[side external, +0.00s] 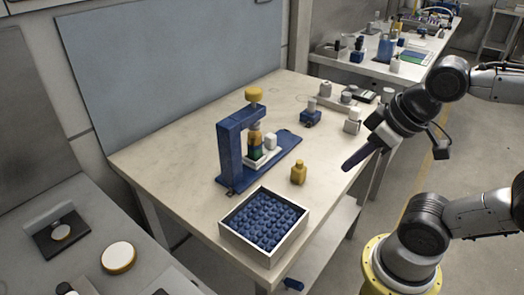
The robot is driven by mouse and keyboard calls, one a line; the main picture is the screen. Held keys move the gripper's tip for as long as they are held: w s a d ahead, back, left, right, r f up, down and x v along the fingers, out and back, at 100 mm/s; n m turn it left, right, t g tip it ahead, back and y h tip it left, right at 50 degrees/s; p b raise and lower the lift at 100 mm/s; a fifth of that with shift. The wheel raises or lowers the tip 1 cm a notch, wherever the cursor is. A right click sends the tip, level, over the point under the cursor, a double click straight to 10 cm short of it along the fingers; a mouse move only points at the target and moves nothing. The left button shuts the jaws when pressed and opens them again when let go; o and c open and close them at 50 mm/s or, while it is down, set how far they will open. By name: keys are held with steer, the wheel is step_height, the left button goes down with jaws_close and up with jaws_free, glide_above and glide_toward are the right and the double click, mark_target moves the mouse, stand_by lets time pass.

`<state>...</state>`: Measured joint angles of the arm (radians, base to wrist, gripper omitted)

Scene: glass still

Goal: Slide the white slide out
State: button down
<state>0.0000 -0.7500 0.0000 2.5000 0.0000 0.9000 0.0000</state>
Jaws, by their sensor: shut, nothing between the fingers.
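A blue press-like frame (232,150) with a long blue base stands on the table, a yellow knob (254,94) on top. Low on its base is a white slide (257,162), partly hidden by what sits on it. A small dark, amber and green item (255,143) stands there under the arm of the frame, and a white block (270,142) is just right of it. My gripper (347,167) is shut and empty, tilted down over the right part of the table, well apart from the frame.
A white box (236,240) of round blue pieces stands at the front. A yellow bottle (298,173) stands between the frame and my gripper. A blue block with a knob (311,113), a white bottle (352,121) and small items are behind. The table's left part is clear.

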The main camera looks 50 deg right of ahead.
stand_by(0.3)
steer(key=c, duration=1.2)
jaws_free()
steer(key=shift+r, duration=0.35)
steer(key=shift+c, duration=0.2)
steer(key=o, duration=0.7)
step_height(320, 180, up, 10)
steer(key=shift+w+r, duration=0.1)
steer(key=shift+r, duration=0.1)
steer(key=w+d+r+g, duration=0.1)
steer(key=w+r, duration=0.3)
steer(key=w, duration=0.2)
steer(key=g, duration=0.5)
glide_above(271, 135)
step_height(271, 135, down, 15)
step_height(271, 135, down, 14)
steer(key=shift+r, duration=0.1)
